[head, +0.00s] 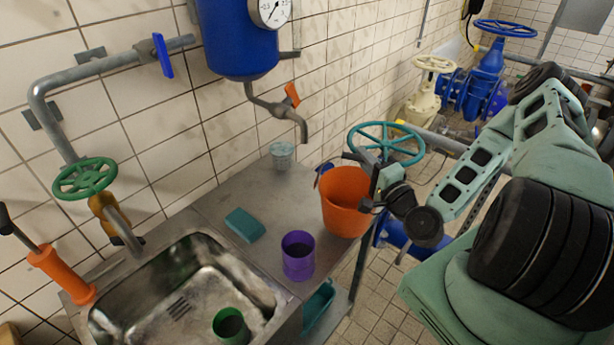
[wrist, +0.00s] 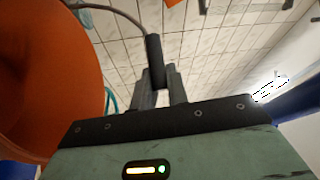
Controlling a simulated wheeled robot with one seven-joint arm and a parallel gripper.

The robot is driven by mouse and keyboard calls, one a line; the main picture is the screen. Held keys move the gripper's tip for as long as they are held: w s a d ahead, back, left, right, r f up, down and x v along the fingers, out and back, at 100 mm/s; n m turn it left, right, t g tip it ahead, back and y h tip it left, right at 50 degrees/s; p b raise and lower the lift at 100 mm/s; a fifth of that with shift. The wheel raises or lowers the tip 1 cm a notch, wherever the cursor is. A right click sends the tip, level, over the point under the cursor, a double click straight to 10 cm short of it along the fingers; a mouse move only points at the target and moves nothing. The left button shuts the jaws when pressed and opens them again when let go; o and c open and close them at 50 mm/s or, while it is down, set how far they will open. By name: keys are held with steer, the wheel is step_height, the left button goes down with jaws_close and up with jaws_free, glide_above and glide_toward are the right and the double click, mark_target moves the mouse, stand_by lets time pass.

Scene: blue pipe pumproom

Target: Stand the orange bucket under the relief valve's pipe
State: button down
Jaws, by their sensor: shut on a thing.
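The orange bucket (head: 345,205) is at the right end of the steel counter in the head view, overlapping its edge; I cannot tell if it touches the counter. Its mouth faces up. In the wrist view the bucket (wrist: 45,85) fills the left side. My gripper (head: 378,182) is at the bucket's right rim. In the wrist view my gripper (wrist: 161,92) is shut on the black grip (wrist: 155,60) of the bucket's wire handle. A downturned pipe (head: 303,130) with an orange lever (head: 292,95) hangs under the blue vessel (head: 235,40), left of and behind the bucket.
A grey cup (head: 282,156) stands under the pipe's end. A teal sponge (head: 245,225) and a purple cup (head: 298,257) are on the counter (head: 262,190). The sink (head: 180,290) holds a green cup (head: 231,327). A teal handwheel (head: 386,144) is behind the bucket.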

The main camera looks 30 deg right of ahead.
steer(key=w+f+b, duration=0.3)
steer(key=w+b, duration=0.7)
steer(key=w, duration=0.8)
steer(key=shift+w+d+f, duration=0.15)
steer(key=shift+d+f, duration=0.05)
steer(key=shift+d, duration=0.15)
steer(key=shift+f+b, duration=0.15)
steer(key=shift+b, duration=0.25)
steer(key=c, duration=1.4)
jaws_free()
steer(key=shift+o, duration=0.2)
